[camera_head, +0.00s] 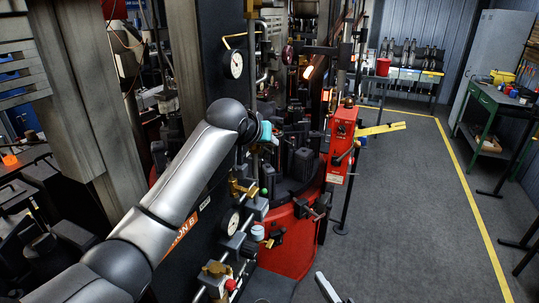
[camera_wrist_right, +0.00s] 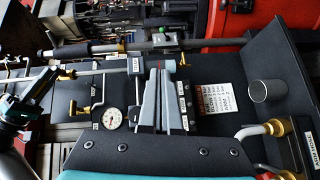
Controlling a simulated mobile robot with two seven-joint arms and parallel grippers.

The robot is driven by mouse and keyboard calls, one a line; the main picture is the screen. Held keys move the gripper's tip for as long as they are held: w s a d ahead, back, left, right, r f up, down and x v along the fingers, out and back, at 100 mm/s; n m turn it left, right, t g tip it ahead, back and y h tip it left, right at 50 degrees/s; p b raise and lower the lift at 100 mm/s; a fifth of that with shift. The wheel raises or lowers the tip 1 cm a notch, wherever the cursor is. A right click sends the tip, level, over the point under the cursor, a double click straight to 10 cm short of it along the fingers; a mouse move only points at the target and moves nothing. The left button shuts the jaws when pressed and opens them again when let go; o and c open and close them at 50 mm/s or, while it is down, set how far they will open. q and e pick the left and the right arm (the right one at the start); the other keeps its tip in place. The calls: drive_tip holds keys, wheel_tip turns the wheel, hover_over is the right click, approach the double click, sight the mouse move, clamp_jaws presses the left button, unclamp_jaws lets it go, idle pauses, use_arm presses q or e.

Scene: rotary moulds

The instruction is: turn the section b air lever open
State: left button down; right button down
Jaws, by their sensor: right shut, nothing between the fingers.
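The black Section B panel (camera_head: 185,200) stands left of centre in the head view, partly behind my left arm. A brass valve (camera_head: 238,189) and a lower brass valve (camera_head: 217,269) with a red knob sit along it. In the right wrist view a brass valve (camera_wrist_right: 85,108) sits beside a gauge. I cannot tell which part is the air lever; the small labels are unreadable. My right gripper (camera_wrist_right: 160,72) is shut and empty, its grey fingers over the panel.
Gauges (camera_head: 235,64) and pipes crowd the panel's right side. A red round machine base (camera_head: 290,240) stands beside it, with a red control box (camera_head: 342,130) on a post. Grey floor (camera_head: 420,220) is clear to the right, up to a green workbench (camera_head: 497,110).

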drive_tip(key=w+a+r+n+y, duration=0.1)
drive_tip(key=a+r+n+y, duration=0.1)
drive_tip(key=r+n+y, duration=0.45)
drive_tip(key=w+a+r+n+y, duration=0.1)
drive_tip(key=a+r+n, duration=0.25)
drive_tip(key=r, duration=0.55)
drive_tip(key=w+a+r+n+y, duration=0.1)
drive_tip(key=a+r+n+y, duration=0.1)
drive_tip(key=r+n+y, duration=0.35)
drive_tip(key=w+a+r+n+h, duration=0.1)
drive_tip(key=w+a+r, duration=0.5)
drive_tip(key=r, duration=0.3)
drive_tip(key=shift+w+a+r+g+h, duration=0.3)
drive_tip(key=shift+w+g+h, duration=0.1)
drive_tip(key=shift+w, duration=0.4)
